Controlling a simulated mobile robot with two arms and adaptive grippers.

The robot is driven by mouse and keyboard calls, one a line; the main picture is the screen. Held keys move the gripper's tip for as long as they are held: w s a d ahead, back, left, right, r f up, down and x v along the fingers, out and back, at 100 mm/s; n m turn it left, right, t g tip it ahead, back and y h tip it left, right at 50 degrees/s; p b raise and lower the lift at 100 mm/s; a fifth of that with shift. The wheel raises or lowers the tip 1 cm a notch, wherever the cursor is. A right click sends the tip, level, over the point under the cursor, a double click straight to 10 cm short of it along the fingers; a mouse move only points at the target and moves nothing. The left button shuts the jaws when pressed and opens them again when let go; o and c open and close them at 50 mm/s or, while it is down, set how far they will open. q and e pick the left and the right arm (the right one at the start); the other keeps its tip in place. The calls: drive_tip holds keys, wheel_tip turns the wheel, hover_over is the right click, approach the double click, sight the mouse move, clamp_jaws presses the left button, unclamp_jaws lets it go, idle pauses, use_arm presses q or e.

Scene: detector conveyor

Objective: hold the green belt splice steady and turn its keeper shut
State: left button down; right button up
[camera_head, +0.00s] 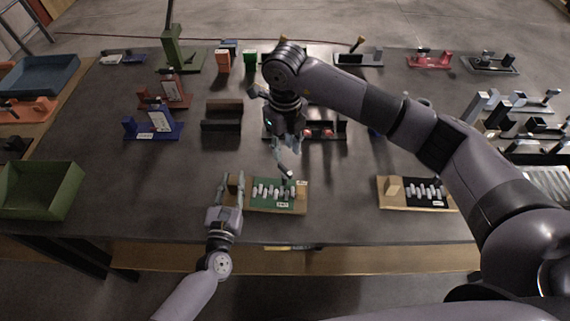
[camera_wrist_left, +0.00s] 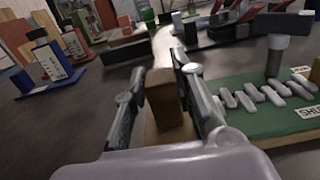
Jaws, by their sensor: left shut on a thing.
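The green belt splice (camera_head: 272,194) lies on a wooden board near the front edge of the table, with a row of pale grey links across its green face. In the left wrist view the splice (camera_wrist_left: 262,122) is on the right. My left gripper (camera_head: 231,187) is shut on the brown wooden block (camera_wrist_left: 166,98) at the splice's left end, one finger on each side.
A second splice board with a black face (camera_head: 425,193) lies to the right. A green bin (camera_head: 40,190) is at the left edge. Coloured fixtures and a dark open box (camera_head: 221,125) stand farther back. Bare table lies between the splice boards.

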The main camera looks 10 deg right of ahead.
sight(285, 168)
wheel_tip(285, 168, down, 8)
drive_tip(key=shift+r, duration=0.1)
idle(0.4)
clamp_jaws()
idle(0.3)
